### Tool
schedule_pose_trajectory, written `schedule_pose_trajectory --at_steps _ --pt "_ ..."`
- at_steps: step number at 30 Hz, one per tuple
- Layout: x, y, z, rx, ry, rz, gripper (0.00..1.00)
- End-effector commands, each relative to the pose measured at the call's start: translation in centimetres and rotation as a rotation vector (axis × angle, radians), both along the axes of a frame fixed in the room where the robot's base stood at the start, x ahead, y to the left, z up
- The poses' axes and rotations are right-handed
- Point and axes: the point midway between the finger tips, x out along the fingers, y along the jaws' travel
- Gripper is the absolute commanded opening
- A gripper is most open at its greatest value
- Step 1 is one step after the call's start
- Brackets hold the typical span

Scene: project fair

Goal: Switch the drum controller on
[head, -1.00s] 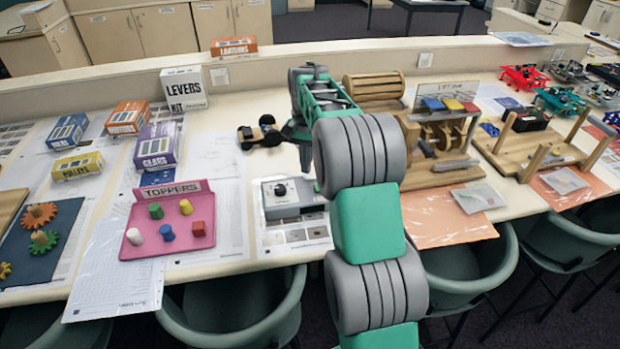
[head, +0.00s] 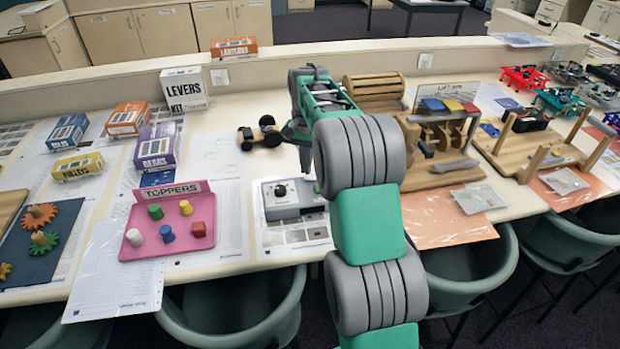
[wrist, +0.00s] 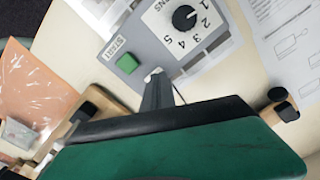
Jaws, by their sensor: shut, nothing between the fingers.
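The drum controller is a grey box (head: 305,208) with a pale dial plate, lying on a printed sheet at the table's front. In the wrist view its black dial knob (wrist: 185,18) sits among numbers 1 to 5. Its green START button (wrist: 127,63) is on the grey face (wrist: 140,40). My gripper (head: 306,170) points down at the back of the controller, with its fingers closed and empty. In the wrist view the closed fingertips (wrist: 154,76) appear just beside the button; I cannot tell whether they touch the box.
A small wooden cart with black wheels (head: 260,135) stands behind the controller, left of my gripper. A pink TOPPERS tray (head: 150,240) with coloured pegs is to the left. A wooden drum (head: 374,87) and a cam stand (head: 440,165) are to the right. Chairs line the front edge.

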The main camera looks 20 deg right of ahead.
Motion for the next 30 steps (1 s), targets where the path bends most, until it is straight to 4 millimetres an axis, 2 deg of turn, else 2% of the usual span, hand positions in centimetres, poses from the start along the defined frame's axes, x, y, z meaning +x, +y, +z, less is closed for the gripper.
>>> schedule_pose_trajectory --at_steps 30 --pt "0.0 0.01 -0.64 0.0 0.0 0.0 0.0"
